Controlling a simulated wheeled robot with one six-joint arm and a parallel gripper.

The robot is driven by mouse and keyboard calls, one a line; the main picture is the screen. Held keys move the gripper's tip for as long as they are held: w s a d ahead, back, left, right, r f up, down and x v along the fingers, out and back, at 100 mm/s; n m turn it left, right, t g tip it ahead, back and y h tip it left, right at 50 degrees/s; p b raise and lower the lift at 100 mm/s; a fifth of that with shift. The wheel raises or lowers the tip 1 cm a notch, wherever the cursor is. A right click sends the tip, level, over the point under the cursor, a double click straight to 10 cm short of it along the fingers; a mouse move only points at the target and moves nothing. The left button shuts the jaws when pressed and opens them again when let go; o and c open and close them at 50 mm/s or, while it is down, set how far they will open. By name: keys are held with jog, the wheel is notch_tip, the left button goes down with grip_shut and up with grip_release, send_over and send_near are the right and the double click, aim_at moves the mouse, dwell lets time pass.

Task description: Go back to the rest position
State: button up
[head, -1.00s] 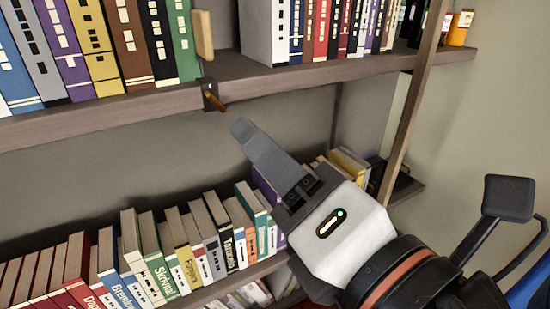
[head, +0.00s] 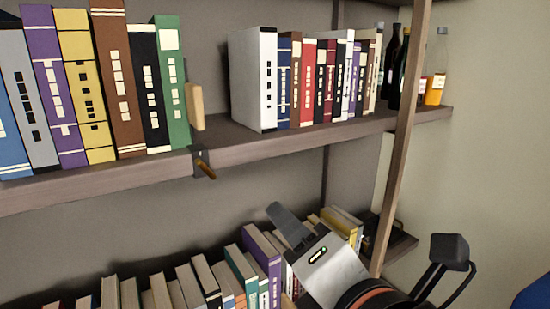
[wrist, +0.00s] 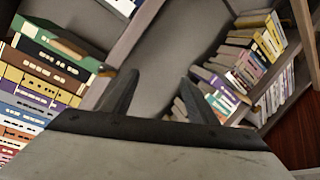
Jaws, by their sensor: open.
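My gripper (head: 285,222) shows in the lower right of the head view, in front of the lower shelf's books and below the upper shelf. One grey finger points up and left; the other finger is hidden in that view. In the wrist view my gripper (wrist: 160,98) shows both dark fingers spread apart, with nothing between them. It is open and empty. Behind the fingers is the plain grey back wall (wrist: 180,45) of the bookcase.
The upper shelf (head: 240,146) holds a left row of books with a green book (head: 171,85) at its end. A white book (head: 253,80) starts another row. A small wooden block (head: 194,107) stands between. Bottles (head: 394,68) are far right. Lower books (head: 262,258) stand close to my gripper.

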jog(key=w+d+f+m+g+h, duration=0.2)
jog(key=w+d+f+m+h, duration=0.15)
jog(key=d+f, duration=0.25)
jog(key=w+d+f+m+g+h, duration=0.25)
jog(key=d+f+m, duration=0.2)
jog(key=d, duration=0.25)
jog(key=s+d+f+m+g, duration=0.2)
jog(key=d+f+m+g, duration=0.3)
jog(key=d+f+m, duration=0.7)
jog(key=shift+d+f+m+g+y, duration=0.4)
jog(key=shift+d+m, duration=0.2)
jog(key=shift+m, duration=3.5)
